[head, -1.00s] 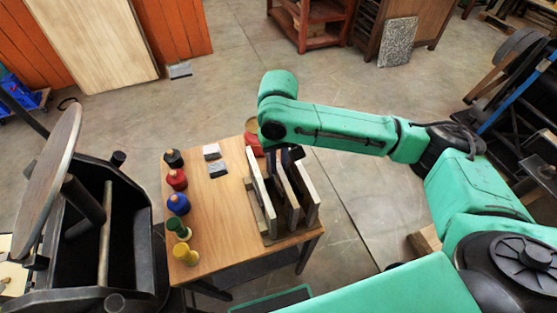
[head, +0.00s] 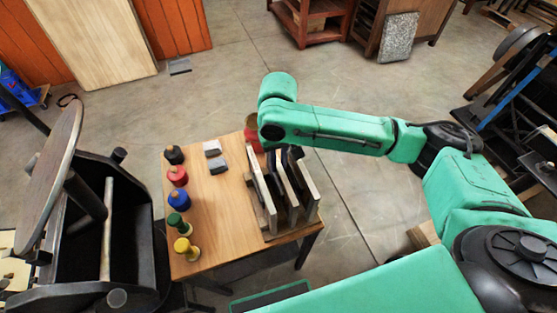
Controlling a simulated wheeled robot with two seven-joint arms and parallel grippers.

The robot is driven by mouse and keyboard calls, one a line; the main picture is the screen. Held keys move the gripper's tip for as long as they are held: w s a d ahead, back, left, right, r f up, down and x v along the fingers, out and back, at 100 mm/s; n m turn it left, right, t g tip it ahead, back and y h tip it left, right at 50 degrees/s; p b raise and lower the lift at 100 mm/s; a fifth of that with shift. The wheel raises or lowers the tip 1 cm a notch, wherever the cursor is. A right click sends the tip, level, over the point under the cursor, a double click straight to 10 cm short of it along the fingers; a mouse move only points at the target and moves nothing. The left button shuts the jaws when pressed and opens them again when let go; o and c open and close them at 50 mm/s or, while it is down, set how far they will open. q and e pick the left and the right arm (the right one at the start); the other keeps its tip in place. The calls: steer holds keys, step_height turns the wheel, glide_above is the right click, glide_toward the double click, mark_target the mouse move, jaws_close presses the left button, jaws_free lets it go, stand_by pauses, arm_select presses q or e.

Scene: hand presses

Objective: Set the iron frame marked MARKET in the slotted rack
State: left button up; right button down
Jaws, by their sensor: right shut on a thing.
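The slotted rack (head: 272,234) stands on the right side of the small wooden table, with several upright pale panels and dark plates in it. My right gripper (head: 284,160) points down at the rack's far end, partly hidden by my arm's wrist. It is shut on a dark, thin upright piece (head: 290,185) among the pale panels, which looks like the iron frame. I cannot read any MARKET marking, and I cannot tell whether the piece is fully seated in a slot. My left gripper is not in view.
Black, red, blue, green and yellow ink pots or handles (head: 177,176) line the table's left side. Two small grey blocks (head: 217,165) lie behind the clear table middle (head: 220,215). A black hand press (head: 110,240) stands at the left. A red can (head: 252,138) is near the rack's far end.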

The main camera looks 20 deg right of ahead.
steer(key=shift+f+p, duration=0.1)
steer(key=shift+p, duration=0.2)
stand_by(0.4)
steer(key=shift+s+f, duration=0.15)
steer(key=shift+f, duration=0.05)
steer(key=c, duration=0.6)
jaws_free()
steer(key=shift+c, duration=0.2)
steer(key=shift+r, duration=0.15)
steer(key=shift+r+p, duration=2.2)
steer(key=shift+p, duration=0.95)
